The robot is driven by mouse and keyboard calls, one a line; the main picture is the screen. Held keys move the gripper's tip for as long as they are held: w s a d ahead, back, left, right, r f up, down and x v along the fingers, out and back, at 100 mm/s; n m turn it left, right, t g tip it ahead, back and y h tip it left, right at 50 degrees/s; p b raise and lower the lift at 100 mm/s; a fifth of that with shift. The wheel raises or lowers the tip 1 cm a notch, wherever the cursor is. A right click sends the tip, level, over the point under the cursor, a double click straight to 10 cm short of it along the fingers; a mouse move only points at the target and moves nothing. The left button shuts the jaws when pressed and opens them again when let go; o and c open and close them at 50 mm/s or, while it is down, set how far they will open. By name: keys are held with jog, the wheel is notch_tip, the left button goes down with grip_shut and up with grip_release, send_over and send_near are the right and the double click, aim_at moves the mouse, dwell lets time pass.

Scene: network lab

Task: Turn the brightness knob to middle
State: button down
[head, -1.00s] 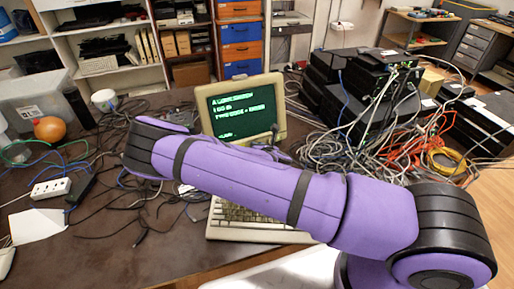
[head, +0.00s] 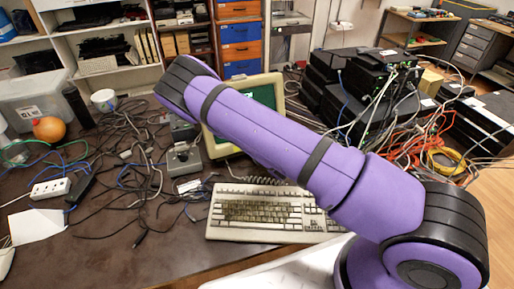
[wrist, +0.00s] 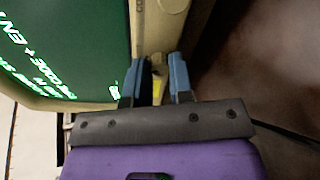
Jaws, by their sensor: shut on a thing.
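The old beige monitor (head: 272,88) stands on the table behind the keyboard, and my purple arm covers most of it in the head view. In the wrist view its dark screen (wrist: 70,45) with green text fills the left side, beside the beige bezel (wrist: 158,25). My gripper (wrist: 157,64) is at the bezel, its two blue fingers a small gap apart. A small yellowish piece (wrist: 157,88) shows between them, apparently part of the brightness knob. The fingers hide most of it, so its angle cannot be told. The head view hides my gripper behind the arm.
A beige keyboard (head: 268,210) lies in front of the monitor. A grey joystick (head: 184,158) and loose cables lie left of it. Black devices (head: 365,75) with tangled cables are stacked at the right. A white power strip (head: 50,188) lies at the left.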

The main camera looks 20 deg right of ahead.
jog(key=m, duration=0.6)
jog(key=shift+m, duration=0.3)
jog(key=shift+f, duration=0.1)
dwell(0.3)
jog(key=c, duration=1)
grip_release()
jog(key=shift+s, duration=0.15)
jog(key=v, duration=1)
jog(key=shift+s, duration=0.35)
